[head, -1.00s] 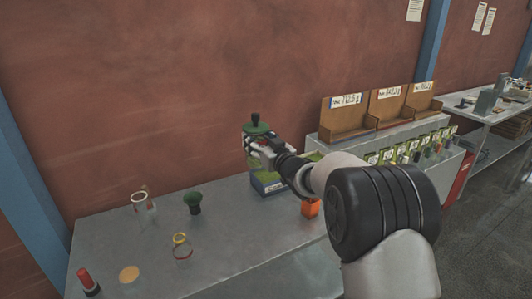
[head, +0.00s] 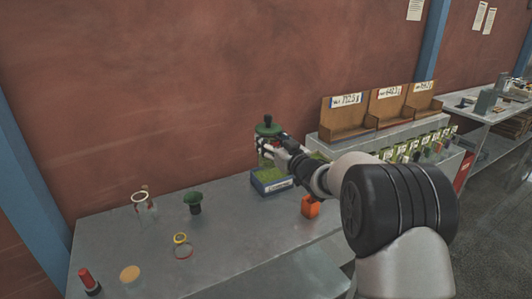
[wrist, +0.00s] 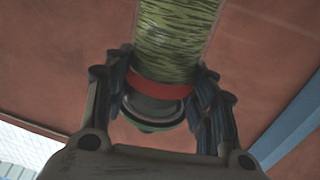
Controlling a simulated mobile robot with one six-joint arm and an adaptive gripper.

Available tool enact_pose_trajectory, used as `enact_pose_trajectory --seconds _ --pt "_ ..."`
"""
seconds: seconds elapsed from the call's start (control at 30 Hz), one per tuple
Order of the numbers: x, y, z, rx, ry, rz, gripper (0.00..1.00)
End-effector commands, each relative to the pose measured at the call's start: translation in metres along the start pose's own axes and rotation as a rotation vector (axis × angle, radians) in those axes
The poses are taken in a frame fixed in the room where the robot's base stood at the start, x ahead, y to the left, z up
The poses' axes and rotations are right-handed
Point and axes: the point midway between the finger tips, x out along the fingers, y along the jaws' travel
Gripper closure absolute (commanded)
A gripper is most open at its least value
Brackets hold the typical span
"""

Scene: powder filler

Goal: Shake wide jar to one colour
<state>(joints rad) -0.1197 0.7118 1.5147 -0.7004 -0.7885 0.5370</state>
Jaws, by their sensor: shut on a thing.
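The wide jar (head: 265,155) is held up off the bench in the head view, under a green lid (head: 268,128) with a dark knob. In the wrist view the clear jar (wrist: 178,40) shows streaked yellow-green and dark contents, not one even colour. A red band (wrist: 160,88) circles it near the lid end. My gripper (wrist: 160,95) is shut around the jar at this band, with one finger on each side. In the head view my gripper (head: 270,150) partly hides the jar.
A blue box with green contents (head: 271,188) stands just below the jar. Shelves with labelled bins (head: 347,118) are at right.

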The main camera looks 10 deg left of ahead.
Motion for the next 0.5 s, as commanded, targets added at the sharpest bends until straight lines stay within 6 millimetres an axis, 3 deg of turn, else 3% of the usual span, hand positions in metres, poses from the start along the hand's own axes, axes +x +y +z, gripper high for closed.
enact_pose_trajectory --seconds 0.1,0.23,0.37,0.5 --pt "0.015 -0.024 0.001 -0.002 0.004 -0.005 0.71" --pt "0.027 -0.041 0.001 -0.002 0.003 -0.002 0.71" --pt "0.029 -0.041 -0.001 -0.001 0.002 0.002 0.71" --pt "0.018 -0.024 -0.003 -0.001 0.003 0.005 0.71"
